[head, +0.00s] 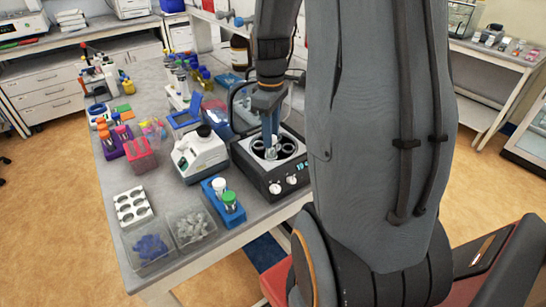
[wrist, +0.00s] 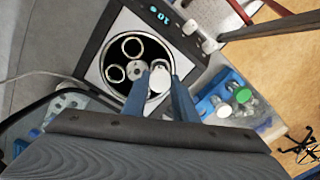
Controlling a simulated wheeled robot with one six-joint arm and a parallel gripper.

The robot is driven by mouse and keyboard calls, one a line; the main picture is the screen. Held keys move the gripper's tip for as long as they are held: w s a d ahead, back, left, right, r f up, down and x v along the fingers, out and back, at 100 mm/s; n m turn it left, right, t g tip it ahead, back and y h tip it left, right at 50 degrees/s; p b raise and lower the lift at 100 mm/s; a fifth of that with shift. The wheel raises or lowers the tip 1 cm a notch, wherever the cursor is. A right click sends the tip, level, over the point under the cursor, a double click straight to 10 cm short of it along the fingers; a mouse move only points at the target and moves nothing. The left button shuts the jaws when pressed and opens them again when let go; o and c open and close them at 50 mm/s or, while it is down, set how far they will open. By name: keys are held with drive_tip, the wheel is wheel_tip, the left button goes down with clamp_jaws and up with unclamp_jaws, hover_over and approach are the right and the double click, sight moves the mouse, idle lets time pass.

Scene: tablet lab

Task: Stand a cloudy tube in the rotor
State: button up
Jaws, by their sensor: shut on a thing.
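My gripper (head: 271,127) points down over the centrifuge (head: 258,182) and is shut on a white-capped tube. The cap (wrist: 160,79) shows between the two blue fingers in the wrist view. The tube is upright or nearly so, at the rotor's edge nearest the fingers. The rotor (wrist: 138,70) is a dark round bowl with a grey hub and ring-rimmed holes; two holes look empty. Whether the tube is inside a hole or just above one, I cannot tell. Its contents are hidden. A blue rack (head: 213,187) holds a white-capped tube (head: 219,185) and a green-capped tube (head: 230,202).
A white instrument (head: 200,153) stands left of the centrifuge. A white holed block (head: 132,206), a bin of blue pieces (head: 151,248) and a bin of clear pieces (head: 190,228) lie at the bench's near end. Pink and purple racks (head: 140,155) stand farther left.

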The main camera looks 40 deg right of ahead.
drive_tip(key=shift+f, duration=0.35)
idle(0.3)
drive_tip(key=shift+f+b, duration=0.3)
drive_tip(key=shift+f, duration=0.05)
drive_tip(key=shift+f+b, duration=0.35)
drive_tip(key=shift+f, duration=0.45)
drive_tip(key=o, duration=0.9)
drive_tip(key=shift+o, duration=0.2)
drive_tip(key=shift+r, duration=0.1)
